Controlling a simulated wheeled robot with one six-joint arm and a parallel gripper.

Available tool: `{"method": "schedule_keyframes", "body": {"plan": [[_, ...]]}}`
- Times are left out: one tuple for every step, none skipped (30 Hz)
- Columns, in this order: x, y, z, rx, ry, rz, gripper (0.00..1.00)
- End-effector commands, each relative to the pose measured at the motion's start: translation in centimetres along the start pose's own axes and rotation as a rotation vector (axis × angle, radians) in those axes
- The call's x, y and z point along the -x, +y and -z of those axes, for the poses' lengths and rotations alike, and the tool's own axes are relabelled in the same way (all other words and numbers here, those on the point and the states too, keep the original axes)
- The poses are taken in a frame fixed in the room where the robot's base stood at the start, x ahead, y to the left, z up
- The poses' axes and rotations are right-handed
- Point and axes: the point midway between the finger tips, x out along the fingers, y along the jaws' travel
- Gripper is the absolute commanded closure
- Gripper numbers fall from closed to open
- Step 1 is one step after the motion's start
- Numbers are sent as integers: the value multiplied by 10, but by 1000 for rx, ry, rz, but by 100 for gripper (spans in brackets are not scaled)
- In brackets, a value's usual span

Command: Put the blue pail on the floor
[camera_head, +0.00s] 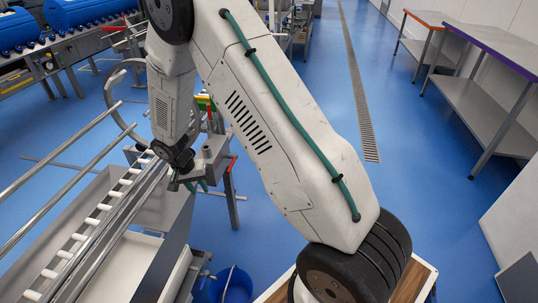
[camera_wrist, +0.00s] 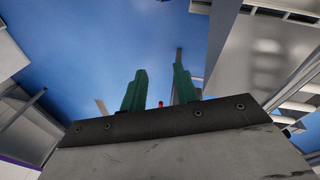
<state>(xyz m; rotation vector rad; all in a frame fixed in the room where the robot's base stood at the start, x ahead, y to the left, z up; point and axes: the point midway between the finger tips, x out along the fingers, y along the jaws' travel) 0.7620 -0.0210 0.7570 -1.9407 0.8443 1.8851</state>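A blue pail (camera_head: 234,287) with a thin wire handle shows at the bottom edge of the head view, partly cut off. It is beside the steel conveyor frame, and what it rests on is hidden. My gripper (camera_wrist: 160,66) has two green fingers standing apart, with nothing between them in the wrist view. In the head view my gripper is mostly hidden behind the wrist, above the conveyor's end and away from the pail. The blue floor (camera_head: 445,205) is bare to the right.
A roller conveyor (camera_head: 88,222) with steel rails fills the lower left. Blue tubs (camera_head: 80,12) lie on a line at the back left. Grey workbenches (camera_head: 495,92) stand along the right wall. A drain grate (camera_head: 357,85) crosses open floor.

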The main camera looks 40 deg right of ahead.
Motion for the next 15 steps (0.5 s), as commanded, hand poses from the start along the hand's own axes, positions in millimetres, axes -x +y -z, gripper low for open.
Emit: {"method": "schedule_keyframes", "body": {"plan": [[33, 11, 2, 15, 12, 10, 70], [50, 17, 1, 29, 16, 14, 70], [71, 27, -1, 49, 18, 16, 70], [87, 34, -3, 62, 21, 20, 70], [102, 42, -5, 77, 23, 23, 70], [122, 52, -10, 97, 26, 27, 70], [136, 60, -13, 111, 27, 31, 70], [149, 68, -18, 127, 29, 35, 70], [167, 79, -24, 146, 31, 41, 70], [179, 88, -29, 162, 31, 45, 70], [192, 96, -34, 178, 34, 51, 70], [207, 108, -43, 198, 35, 58, 70], [218, 116, -50, 215, 36, 63, 70], [228, 125, -56, 232, 38, 70, 70], [241, 136, -67, 253, 39, 78, 70]]}}
